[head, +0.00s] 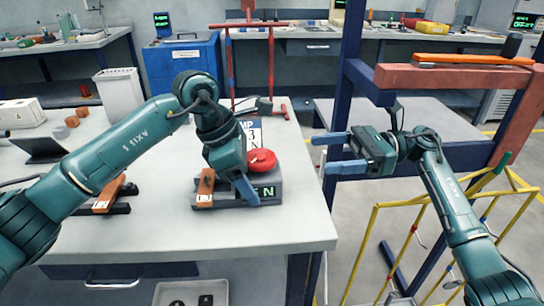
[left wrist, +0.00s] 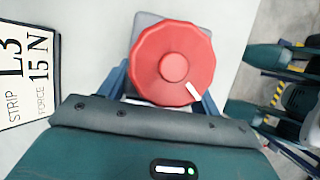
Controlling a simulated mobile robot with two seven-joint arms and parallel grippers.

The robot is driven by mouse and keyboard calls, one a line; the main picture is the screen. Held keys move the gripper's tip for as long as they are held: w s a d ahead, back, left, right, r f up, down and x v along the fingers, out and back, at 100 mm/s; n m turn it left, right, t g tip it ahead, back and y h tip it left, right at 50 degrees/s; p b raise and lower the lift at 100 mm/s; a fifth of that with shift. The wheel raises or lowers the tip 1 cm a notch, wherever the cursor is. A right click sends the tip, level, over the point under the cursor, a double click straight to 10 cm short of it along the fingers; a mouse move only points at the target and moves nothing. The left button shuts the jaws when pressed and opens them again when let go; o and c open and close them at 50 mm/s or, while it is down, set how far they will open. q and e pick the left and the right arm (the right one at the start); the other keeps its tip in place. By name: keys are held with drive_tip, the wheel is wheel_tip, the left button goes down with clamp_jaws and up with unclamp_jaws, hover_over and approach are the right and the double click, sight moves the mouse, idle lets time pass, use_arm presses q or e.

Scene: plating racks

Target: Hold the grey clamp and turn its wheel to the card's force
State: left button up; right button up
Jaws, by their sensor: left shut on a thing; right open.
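The grey clamp (head: 272,188) sits on the white bench near its front right corner, with a red wheel (head: 262,161) on top and a green display, partly hidden, showing an N. My right gripper (head: 328,153) is open and empty, right of the clamp.
A blue and red frame (head: 350,90) stands at the right, close to my right arm. A yellow rail (head: 372,240) is below it. An orange-and-black tool (head: 108,196) lies left on the bench (head: 290,225). A red and blue stand (head: 270,75) rises behind the card.

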sight(269, 155)
drive_tip(key=shift+n+g, duration=0.3)
drive_tip(key=shift+g, duration=0.1)
drive_tip(key=a, duration=0.8)
drive_tip(key=s+a, duration=0.1)
drive_tip(key=a, duration=0.3)
drive_tip(key=shift+r, duration=0.2)
drive_tip(key=c, duration=1)
drive_tip(key=shift+s+m+t, duration=0.1)
drive_tip(key=shift+m+t, duration=1)
drive_tip(key=shift+t, duration=0.6)
drive_tip(key=o, duration=1)
